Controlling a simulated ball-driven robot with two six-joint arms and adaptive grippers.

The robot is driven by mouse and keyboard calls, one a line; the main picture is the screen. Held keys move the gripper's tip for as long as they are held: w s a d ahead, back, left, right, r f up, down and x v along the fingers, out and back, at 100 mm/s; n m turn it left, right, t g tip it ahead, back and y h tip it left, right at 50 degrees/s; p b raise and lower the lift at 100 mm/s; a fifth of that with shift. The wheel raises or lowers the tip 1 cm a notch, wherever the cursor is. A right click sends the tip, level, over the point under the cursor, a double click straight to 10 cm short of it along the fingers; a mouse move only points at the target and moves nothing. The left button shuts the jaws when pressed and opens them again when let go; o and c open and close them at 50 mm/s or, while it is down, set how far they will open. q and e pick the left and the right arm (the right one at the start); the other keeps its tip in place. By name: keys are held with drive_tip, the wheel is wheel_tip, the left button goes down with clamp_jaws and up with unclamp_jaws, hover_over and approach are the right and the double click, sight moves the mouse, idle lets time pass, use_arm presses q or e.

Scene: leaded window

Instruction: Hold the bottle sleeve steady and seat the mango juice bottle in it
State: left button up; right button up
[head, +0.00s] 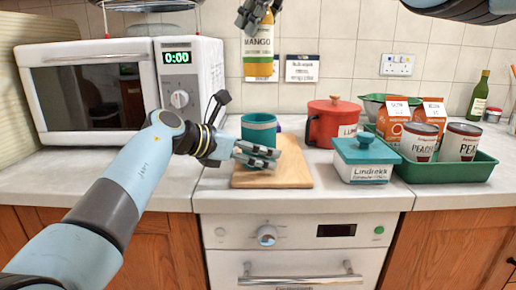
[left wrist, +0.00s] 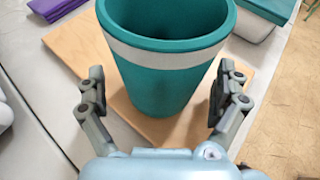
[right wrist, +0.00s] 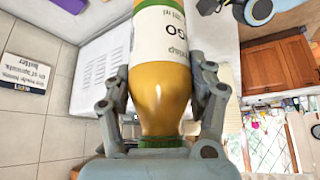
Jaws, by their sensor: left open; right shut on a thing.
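The bottle sleeve (head: 259,128) is a teal cup with a pale band, standing upright on a wooden board (head: 295,170). It also shows in the left wrist view (left wrist: 165,75), its top open. My left gripper (head: 272,157) is open, its fingers on either side of the sleeve's lower part, with gaps visible in the wrist view. The mango juice bottle (head: 258,48) hangs in the air above the sleeve, roughly upright, orange with a white label. My right gripper (head: 254,12) is shut on its neck end; the bottle (right wrist: 160,90) fills the middle of the right wrist view.
A microwave (head: 95,90) stands at the left. A red pot (head: 333,122) stands right of the board, with a teal-lidded box (head: 366,158) in front. The counter's front edge is close to the board.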

use_arm(q)
drive_tip(key=shift+x, duration=0.8)
drive_tip(key=shift+c, duration=0.4)
drive_tip(key=c, duration=1.1)
